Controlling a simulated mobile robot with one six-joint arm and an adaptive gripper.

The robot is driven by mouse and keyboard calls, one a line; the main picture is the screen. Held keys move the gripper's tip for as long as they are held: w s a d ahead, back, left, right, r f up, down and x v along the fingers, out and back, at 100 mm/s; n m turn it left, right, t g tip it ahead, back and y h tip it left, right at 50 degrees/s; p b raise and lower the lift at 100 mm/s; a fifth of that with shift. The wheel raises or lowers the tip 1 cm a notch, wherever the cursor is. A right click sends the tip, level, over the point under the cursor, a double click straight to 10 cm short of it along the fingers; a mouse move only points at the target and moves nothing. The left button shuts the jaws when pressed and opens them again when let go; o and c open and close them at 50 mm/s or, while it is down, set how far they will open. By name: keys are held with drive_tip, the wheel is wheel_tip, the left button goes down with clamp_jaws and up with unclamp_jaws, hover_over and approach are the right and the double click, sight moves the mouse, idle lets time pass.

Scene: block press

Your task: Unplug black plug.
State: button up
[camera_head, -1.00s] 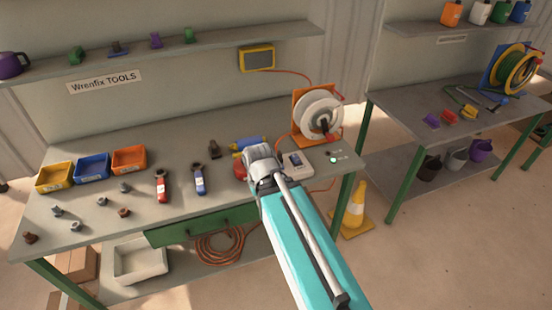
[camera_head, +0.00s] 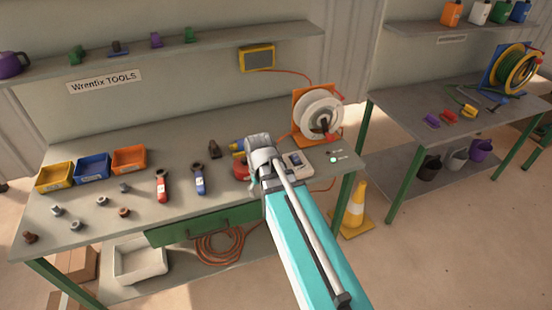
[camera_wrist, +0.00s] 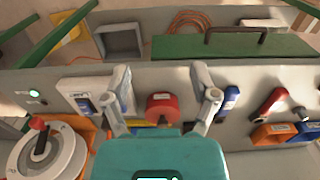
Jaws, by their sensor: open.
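My gripper (camera_head: 260,146) is over the workbench (camera_head: 100,150), left of the cable reel. In the wrist view its two fingers (camera_wrist: 164,80) are spread apart with nothing held between them. The white reel (camera_head: 318,112) stands in an orange frame at the right end of the bench. A dark piece with a red end (camera_head: 325,125) sits at its hub. It also shows in the wrist view (camera_wrist: 39,138), at the lower left, well clear of the fingers. I cannot tell for sure whether this is the black plug.
A red round object (camera_wrist: 162,107) lies below the gap between my fingers. A white device (camera_head: 298,164) and a green light (camera_head: 333,160) are between gripper and bench edge. Wrenches, small parts and bins (camera_head: 128,159) occupy the left. A shelf (camera_head: 220,43) runs above.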

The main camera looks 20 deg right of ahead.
drive_tip(key=shift+o, duration=0.6)
drive_tip(key=w+d, duration=0.3)
drive_tip(key=w, duration=0.3)
drive_tip(key=w+d, duration=0.3)
drive_tip(key=w, duration=0.4)
drive_tip(key=shift+d, duration=0.25)
drive_tip(key=w+d, duration=0.2)
drive_tip(key=w, duration=0.1)
drive_tip(key=w+d, duration=0.4)
drive_tip(key=w, duration=0.1)
drive_tip(key=shift+w+d+f, duration=0.1)
drive_tip(key=shift+w+d, duration=0.2)
drive_tip(key=shift+d, duration=0.05)
drive_tip(key=shift+f, duration=0.15)
wheel_tip(320, 180, down, 9)
drive_tip(key=b, duration=0.9)
drive_tip(key=c, duration=1.3)
drive_tip(key=shift+r, duration=0.2)
drive_tip(key=shift+r, duration=0.2)
drive_tip(key=shift+r+p, duration=2.75)
drive_tip(key=shift+p, duration=0.15)
